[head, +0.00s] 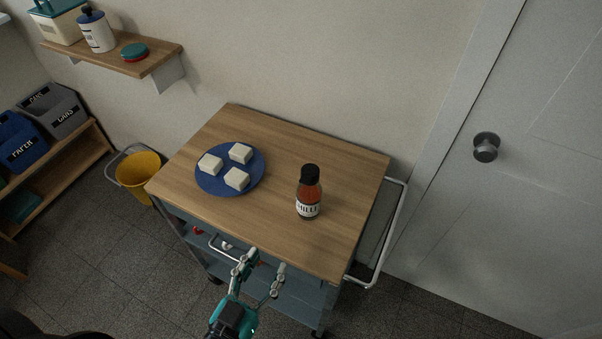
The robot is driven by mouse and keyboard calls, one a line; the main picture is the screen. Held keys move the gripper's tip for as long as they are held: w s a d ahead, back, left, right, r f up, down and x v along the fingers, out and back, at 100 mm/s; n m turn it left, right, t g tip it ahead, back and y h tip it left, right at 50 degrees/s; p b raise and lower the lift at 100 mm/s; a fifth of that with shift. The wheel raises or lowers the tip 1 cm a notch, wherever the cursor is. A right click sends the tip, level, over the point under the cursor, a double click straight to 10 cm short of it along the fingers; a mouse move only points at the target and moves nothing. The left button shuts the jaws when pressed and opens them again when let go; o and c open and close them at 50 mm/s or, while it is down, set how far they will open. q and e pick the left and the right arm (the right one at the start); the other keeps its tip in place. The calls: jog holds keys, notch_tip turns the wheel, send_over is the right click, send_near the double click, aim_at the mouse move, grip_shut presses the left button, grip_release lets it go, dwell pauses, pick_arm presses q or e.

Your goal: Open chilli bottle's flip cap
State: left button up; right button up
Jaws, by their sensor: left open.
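The chilli bottle (309,194) stands upright on the right half of the wooden cart top. It is clear with red-orange contents, a white label and a black cap (310,173). The cap looks closed, though its hinge is too small to make out. My left gripper (265,272) is open and empty. It is at the front edge of the cart, lower left of the bottle in the picture and clearly apart from it. My right gripper does not show.
A blue plate (216,189) with three white blocks lies left of the bottle on the cart top (262,226). A white rail (394,236) runs along the cart's right side. A yellow bucket (140,178) stands left, a grey door (540,170) right. The cart's front right is clear.

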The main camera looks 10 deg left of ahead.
pick_arm(q)
send_near(309, 174)
jog(key=p+x, duration=0.5)
jog(key=x, duration=0.1)
jog(key=shift+w+f+t+p, duration=0.15)
jog(key=shift+f+t+p, duration=0.05)
jog(key=shift+t+p, duration=0.2)
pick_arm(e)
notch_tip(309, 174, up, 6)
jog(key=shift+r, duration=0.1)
pick_arm(q)
grip_shut()
